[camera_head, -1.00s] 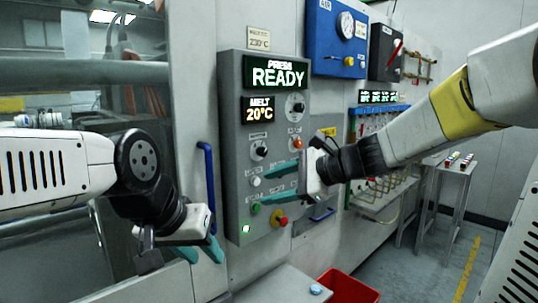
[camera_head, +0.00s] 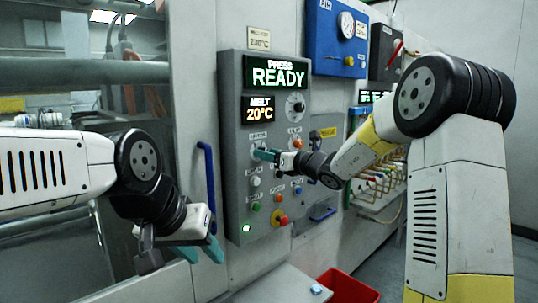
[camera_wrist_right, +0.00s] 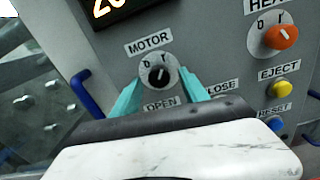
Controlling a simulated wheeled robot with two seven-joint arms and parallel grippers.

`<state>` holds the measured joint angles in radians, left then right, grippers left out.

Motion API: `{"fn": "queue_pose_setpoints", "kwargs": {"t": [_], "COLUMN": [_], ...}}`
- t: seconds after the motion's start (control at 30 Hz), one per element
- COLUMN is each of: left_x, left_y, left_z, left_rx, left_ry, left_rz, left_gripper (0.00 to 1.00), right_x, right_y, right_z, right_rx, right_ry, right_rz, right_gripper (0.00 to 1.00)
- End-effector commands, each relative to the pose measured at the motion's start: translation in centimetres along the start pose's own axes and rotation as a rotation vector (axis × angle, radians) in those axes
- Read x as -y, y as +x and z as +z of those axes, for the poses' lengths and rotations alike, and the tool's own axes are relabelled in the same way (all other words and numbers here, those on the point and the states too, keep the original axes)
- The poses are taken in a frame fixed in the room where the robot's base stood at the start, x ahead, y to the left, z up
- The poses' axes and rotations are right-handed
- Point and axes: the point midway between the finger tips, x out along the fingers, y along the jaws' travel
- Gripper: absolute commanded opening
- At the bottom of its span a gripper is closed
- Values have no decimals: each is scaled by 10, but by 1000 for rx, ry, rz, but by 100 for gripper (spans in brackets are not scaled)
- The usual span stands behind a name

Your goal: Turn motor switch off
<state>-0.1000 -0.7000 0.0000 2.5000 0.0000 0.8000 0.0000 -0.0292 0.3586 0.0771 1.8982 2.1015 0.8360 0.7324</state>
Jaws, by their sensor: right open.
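The motor switch (camera_wrist_right: 159,74) is a round dial with a black knob under the MOTOR label, with O and I marks above it. I cannot tell for sure which mark the knob points to. My right gripper (camera_wrist_right: 161,80) is open, with its teal fingers on either side of the dial; I cannot tell whether they touch the knob. In the head view my right gripper (camera_head: 264,154) is at the panel and covers part of the switch (camera_head: 254,146). My left gripper (camera_head: 201,252) is open and empty at the lower left, away from the panel.
The grey control panel (camera_head: 234,190) shows PRESS READY and MELT 20°C. The orange HEAT knob (camera_wrist_right: 281,37), yellow EJECT button (camera_wrist_right: 280,89) and RESET button lie to the right. A blue handle (camera_head: 207,180) is left of the panel. A red bin (camera_head: 347,286) stands below.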

Motion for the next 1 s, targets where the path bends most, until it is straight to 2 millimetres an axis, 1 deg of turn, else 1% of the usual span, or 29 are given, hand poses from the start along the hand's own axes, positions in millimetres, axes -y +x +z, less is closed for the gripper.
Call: {"fn": "queue_pose_setpoints", "kwargs": {"t": [0.03,0.1,0.37,0.4,0.47,0.5,0.57,0.6,0.67,1.0], "left_x": [0,0,0,0,0,0,0,0,0,0], "left_y": [0,0,0,0,0,0,0,0,0,0], "left_z": [0,0,0,0,0,0,0,0,0,0], "left_rx": [0,0,0,0,0,0,0,0,0,0], "left_ry": [0,0,0,0,0,0,0,0,0,0], "left_rz": [0,0,0,0,0,0,0,0,0,0], "left_gripper": [36,36,36,36,36,36,36,36,36,36], "right_x": [-1,-1,-1,-1,-1,-1,-1,-1,-1,-1], "right_y": [5,9,11,11,11,11,11,11,11,11], "right_z": [0,0,0,0,0,0,0,0,0,0], "right_rx": [1,0,0,0,0,0,0,0,0,-1], "right_ry": [-1,0,-1,-1,-1,-1,-1,-1,-2,-37], "right_rz": [2,2,1,1,1,1,1,1,1,1], "right_gripper": [52,52,52,50,38,31,19,11,0,0]}}
